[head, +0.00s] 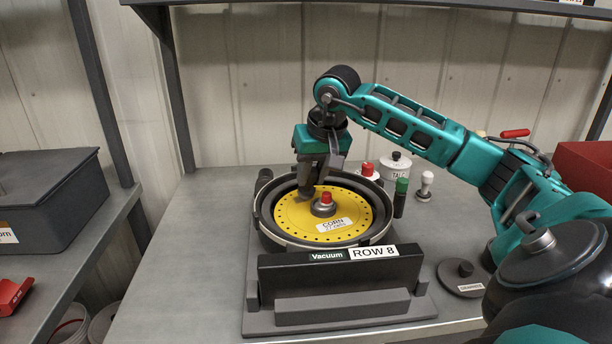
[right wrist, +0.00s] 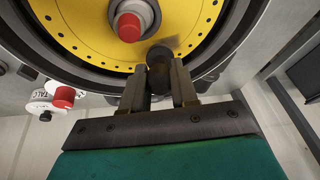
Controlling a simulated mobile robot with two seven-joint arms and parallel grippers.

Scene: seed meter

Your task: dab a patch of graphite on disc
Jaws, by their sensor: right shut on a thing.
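The yellow seed disc (head: 285,213), labelled CORN, lies in the round dark meter housing (head: 263,222), with a red-capped hub (head: 324,203) at its middle. My right gripper (head: 309,188) points down over the disc's far left part. In the right wrist view its two fingers (right wrist: 160,82) are shut on a dark, round-ended applicator (right wrist: 158,57). The applicator's tip is at the disc's holed outer band, touching it or very close. A grey smudge (right wrist: 172,42) shows on the yellow disc (right wrist: 75,22) beside the tip. My left gripper is not in view.
A dark lid (head: 463,275), labelled apparently GRAPHITE, lies at the right. A TALC pot (head: 396,164), a green-capped black bottle (head: 401,198) and a white knobbed tool (head: 425,186) stand right of the housing. The ROW 8 stand (head: 340,275) is in front.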

